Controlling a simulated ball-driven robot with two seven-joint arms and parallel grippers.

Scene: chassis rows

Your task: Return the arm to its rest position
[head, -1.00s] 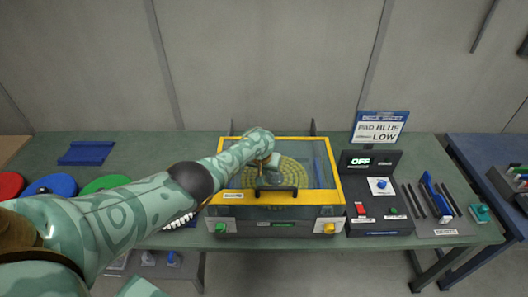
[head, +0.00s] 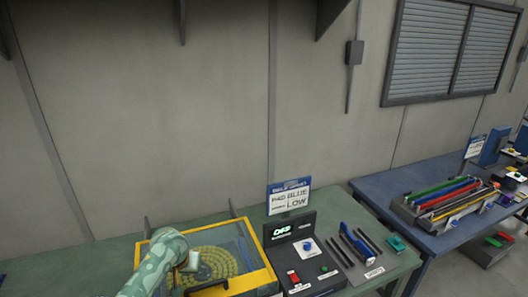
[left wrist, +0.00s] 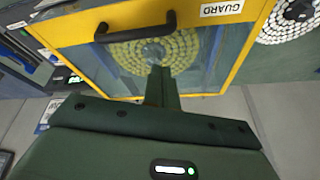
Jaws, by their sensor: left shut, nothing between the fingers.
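My left arm (head: 153,270) comes in from the bottom of the head view and ends over the left part of the yellow-framed guard (head: 262,250). In the left wrist view my left gripper (left wrist: 160,78) is shut and empty, pointing toward the guard (left wrist: 228,40). Its fingers stand in front of the clear panel and the round yellow-studded disc (left wrist: 185,47), near the black handle (left wrist: 137,26). I cannot tell whether they touch the panel. The guard looks lowered over the disc. My right gripper is in neither view.
A control box (head: 313,272) with a small display, a red switch and a blue knob stands right of the guard. A blue tool and dark rods (head: 357,243) lie further right. A blue table (head: 400,197) stands beyond.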

